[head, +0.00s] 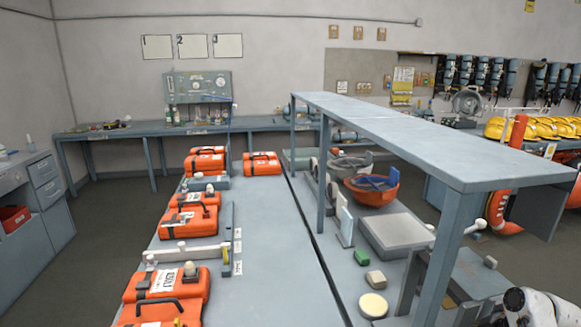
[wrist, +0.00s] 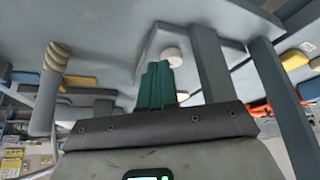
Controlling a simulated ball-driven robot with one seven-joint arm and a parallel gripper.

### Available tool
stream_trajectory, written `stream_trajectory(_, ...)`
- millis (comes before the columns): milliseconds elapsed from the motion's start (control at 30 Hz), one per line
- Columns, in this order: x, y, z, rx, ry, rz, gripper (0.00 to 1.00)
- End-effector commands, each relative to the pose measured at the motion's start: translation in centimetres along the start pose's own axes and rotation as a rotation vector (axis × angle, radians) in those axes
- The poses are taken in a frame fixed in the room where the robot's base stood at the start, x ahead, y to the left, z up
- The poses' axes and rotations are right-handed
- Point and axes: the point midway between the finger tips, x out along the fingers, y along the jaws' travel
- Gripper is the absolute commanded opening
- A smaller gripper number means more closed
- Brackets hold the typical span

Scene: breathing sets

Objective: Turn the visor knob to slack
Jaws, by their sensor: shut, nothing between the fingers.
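My gripper (wrist: 158,72) shows in the wrist view as teal fingers held together, with nothing between them. A pale round knob (wrist: 173,56) sits on a light grey block (wrist: 150,50) just beyond the fingertips. It may be the visor knob, but no label shows. I cannot tell whether the fingers touch it. Its turn position cannot be read. In the head view a white round-ended knob (head: 478,225) stands by the bench's right side, close to the shelf leg. My gripper is not visible there; only part of my arm shows at the bottom right corner.
A raised grey shelf (head: 400,130) stands over the bench, and its front leg (head: 450,255) is near my arm. A ribbed tan handle (wrist: 56,57) and grey posts (wrist: 215,75) crowd the wrist view. Orange cases (head: 165,285) line the left bench, whose middle (head: 270,250) is clear.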

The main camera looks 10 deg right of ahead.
Motion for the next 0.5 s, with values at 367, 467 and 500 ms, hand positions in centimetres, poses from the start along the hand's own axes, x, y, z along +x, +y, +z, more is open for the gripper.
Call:
stream_trajectory(367, -2.2, 0.0, -1.2, 0.000, 0.000, 0.001, 0.00)
stream_trajectory(467, -2.2, 0.0, -1.2, 0.000, 0.000, 0.001, 0.00)
stream_trajectory(500, -2.2, 0.0, -1.2, 0.000, 0.000, 0.001, 0.00)
